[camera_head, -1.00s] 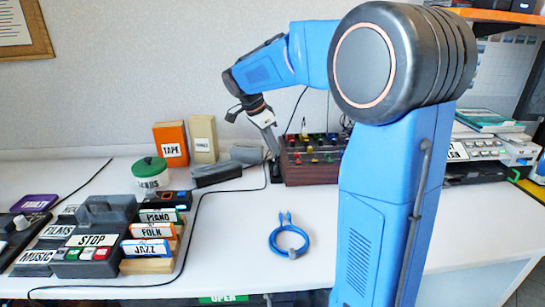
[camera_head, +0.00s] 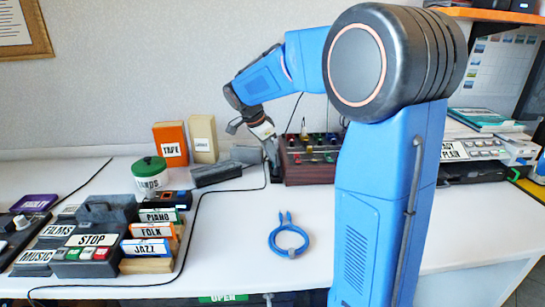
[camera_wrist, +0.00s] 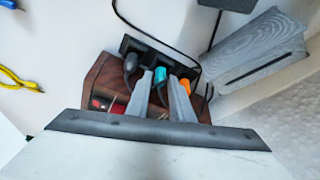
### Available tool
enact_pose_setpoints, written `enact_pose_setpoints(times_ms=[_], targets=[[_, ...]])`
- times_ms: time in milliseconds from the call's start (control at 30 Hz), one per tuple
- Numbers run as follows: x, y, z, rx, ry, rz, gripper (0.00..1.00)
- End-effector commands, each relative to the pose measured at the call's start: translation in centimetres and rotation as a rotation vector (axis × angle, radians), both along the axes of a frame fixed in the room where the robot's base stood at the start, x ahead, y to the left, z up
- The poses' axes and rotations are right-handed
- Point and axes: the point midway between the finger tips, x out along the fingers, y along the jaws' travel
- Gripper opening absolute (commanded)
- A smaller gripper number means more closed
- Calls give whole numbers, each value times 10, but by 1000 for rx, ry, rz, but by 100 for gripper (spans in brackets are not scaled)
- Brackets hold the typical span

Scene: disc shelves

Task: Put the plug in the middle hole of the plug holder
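In the wrist view a black holder strip (camera_wrist: 146,47) stands against a brown wooden box. A black plug (camera_wrist: 130,66) with a black cable, a teal plug (camera_wrist: 160,75) and an orange plug (camera_wrist: 183,86) show along it. Which hole each sits in is unclear. My gripper (camera_wrist: 161,76) has its two grey fingers apart, with the teal plug showing between and just beyond the tips. I see no clear contact. In the head view my gripper (camera_head: 273,163) points down at the left end of the brown box (camera_head: 305,171); the holder's details are too small there.
A ribbed grey block (camera_wrist: 262,52) stands right of the strip in the wrist view. In the head view a blue cable loop (camera_head: 289,241) lies in front on the white table. A green-lidded jar (camera_head: 150,176) and labelled boxes are left.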

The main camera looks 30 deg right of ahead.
Motion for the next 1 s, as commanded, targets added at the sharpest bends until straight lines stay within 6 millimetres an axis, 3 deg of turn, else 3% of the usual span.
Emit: enact_pose_setpoints(times_ms=[233, 700, 1000], targets=[[1, 6, 16, 0, -1, 2, 20], [1, 38, 94, 0, -2, 1, 20], [0, 46, 113, 0, 0, 0, 20]])
